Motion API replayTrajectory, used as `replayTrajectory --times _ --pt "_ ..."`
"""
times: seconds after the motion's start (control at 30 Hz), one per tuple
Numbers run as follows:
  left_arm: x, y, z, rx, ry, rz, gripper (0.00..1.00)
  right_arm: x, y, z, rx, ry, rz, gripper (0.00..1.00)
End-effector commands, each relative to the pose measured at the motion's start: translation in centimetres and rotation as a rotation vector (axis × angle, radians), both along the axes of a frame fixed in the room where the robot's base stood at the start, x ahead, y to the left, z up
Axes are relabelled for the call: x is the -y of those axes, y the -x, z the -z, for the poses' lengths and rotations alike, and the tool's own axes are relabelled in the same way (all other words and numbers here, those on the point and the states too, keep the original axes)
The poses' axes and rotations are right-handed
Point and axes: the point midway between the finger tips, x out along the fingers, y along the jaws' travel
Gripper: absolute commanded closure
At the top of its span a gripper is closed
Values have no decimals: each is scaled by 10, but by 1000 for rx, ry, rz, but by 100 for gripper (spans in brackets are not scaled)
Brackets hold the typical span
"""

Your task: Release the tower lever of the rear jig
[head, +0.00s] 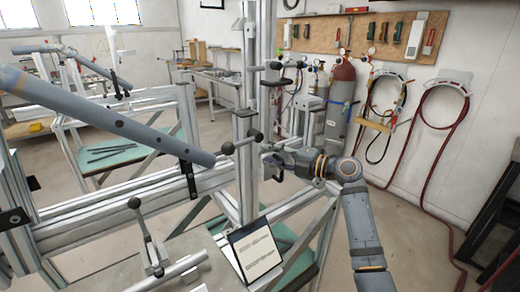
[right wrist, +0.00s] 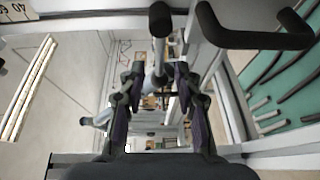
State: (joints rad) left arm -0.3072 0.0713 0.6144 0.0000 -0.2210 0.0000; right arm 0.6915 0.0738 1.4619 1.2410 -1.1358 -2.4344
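The tower of the near jig is a silver upright post (head: 245,100). A lever with a black knob (head: 228,148) and a bright rod sits on it at mid height. Another black-knobbed handle (head: 275,66) is higher on the post. My right gripper (head: 268,153) is just right of the post, close to the mid-height lever. In the right wrist view my right gripper (right wrist: 156,76) has its fingers apart. A black-knobbed lever (right wrist: 160,20) shows ahead between them, and I cannot tell whether they touch it. My left gripper is not in view.
A blue-grey tube (head: 110,118) slopes across the jig from the left. A toggle lever (head: 146,235) and a sign (head: 254,250) are at the front. A black U-shaped handle (right wrist: 255,35) is close right of my right gripper. Gas cylinders (head: 340,105) stand by the wall.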

Motion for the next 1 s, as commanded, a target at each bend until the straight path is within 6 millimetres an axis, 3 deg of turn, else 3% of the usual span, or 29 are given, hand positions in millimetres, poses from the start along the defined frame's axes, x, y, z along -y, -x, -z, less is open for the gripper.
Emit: replayTrajectory --times 0.2,0.53,0.8,1.0 --pt "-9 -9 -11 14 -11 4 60 -27 -18 0 0 0 0 67" --pt "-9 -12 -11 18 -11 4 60 -32 -21 3 1 1 1 67" --pt "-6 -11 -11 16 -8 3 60 -32 -21 3 1 1 1 100" --pt "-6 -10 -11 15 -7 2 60 -31 -21 3 -1 1 1 100"
